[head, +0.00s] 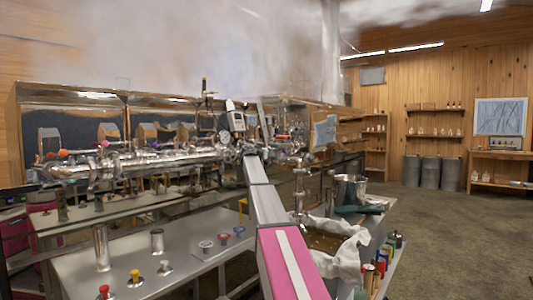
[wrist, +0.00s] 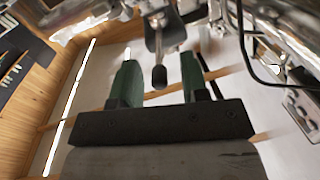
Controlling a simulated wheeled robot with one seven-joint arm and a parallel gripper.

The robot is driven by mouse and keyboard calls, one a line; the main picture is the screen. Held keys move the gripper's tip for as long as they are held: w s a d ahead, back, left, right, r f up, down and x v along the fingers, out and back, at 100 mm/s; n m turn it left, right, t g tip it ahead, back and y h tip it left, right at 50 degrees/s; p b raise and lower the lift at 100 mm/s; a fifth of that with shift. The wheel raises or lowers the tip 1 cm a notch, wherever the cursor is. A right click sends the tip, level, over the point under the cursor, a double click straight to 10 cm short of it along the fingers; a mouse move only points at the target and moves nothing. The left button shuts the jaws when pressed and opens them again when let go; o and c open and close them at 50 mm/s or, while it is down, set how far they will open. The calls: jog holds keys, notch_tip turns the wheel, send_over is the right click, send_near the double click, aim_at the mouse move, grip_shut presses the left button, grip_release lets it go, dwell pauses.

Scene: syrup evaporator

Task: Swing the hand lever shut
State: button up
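In the wrist view the hand lever (wrist: 159,76) is a short metal stem with a dark rounded end, joined to shiny metal fittings at the top of the picture. My gripper (wrist: 160,68) has two green fingers on a dark bar. They are spread apart, one on each side of the lever's end, with a visible gap on both sides. Nothing is held. In the head view my arm reaches up to the pipework (head: 150,160); the lever and my fingers cannot be made out clearly there.
Shiny pipes and a black cable (wrist: 243,50) crowd the wrist view's upper right. In the head view, a steel table (head: 130,262) with small valves stands at lower left, and a cloth-lined bin (head: 340,250) lies right of my arm. Open floor (head: 450,240) is at right.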

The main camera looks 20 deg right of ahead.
jog(key=shift+r, duration=0.1)
jog(key=shift+r, duration=0.35)
jog(key=s+a+r, duration=0.3)
jog(key=a+r, duration=0.7)
jog(key=a, duration=0.1)
jog(key=shift+s, duration=0.3)
jog(key=shift+a, duration=0.1)
